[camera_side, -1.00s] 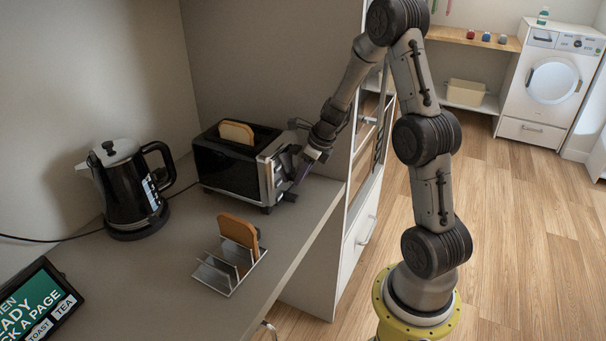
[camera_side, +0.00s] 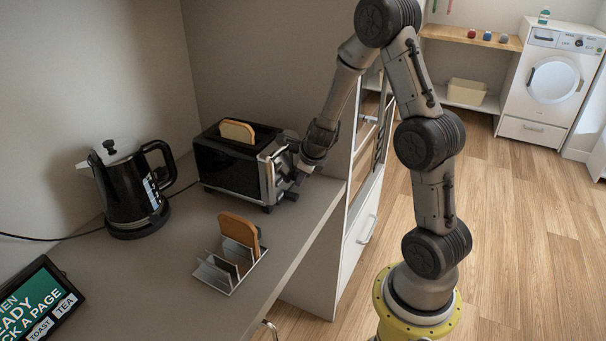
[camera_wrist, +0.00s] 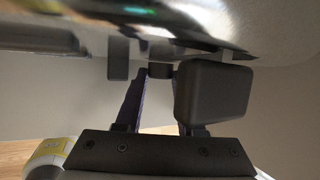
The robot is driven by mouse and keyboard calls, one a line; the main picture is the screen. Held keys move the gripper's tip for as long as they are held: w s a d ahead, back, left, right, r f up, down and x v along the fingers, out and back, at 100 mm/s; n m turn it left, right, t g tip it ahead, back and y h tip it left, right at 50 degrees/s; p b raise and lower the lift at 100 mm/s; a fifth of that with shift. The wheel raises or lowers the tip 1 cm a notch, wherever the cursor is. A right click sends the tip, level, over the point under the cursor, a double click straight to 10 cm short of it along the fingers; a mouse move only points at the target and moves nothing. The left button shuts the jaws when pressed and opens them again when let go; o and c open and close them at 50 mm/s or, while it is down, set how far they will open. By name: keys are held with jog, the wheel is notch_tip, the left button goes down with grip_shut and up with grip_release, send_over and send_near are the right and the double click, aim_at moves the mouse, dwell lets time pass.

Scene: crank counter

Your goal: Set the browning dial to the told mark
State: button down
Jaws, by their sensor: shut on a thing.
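The black toaster (camera_side: 225,168) stands on the counter with a slice of bread (camera_side: 237,131) in its top. My gripper (camera_side: 291,178) is at the toaster's silver end panel, which faces right. In the wrist view my gripper's two fingers (camera_wrist: 159,82) reach up to a small dark round knob, the browning dial (camera_wrist: 160,70), and are shut on it. A large dark block (camera_wrist: 212,92), perhaps a lever, sits close beside the right finger. The dial's marks cannot be read, and my wrist hides the dial in the side view.
A toast rack (camera_side: 230,270) with a brown slice (camera_side: 239,232) stands in front of the toaster. A black kettle (camera_side: 127,190) is to the left, and a tilted screen (camera_side: 38,305) is at the lower left. The counter between them is clear.

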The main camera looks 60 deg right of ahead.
dwell(0.3)
jog(key=c, duration=0.5)
grip_release()
jog(key=shift+v, duration=6.9)
jog(key=shift+a, duration=0.1)
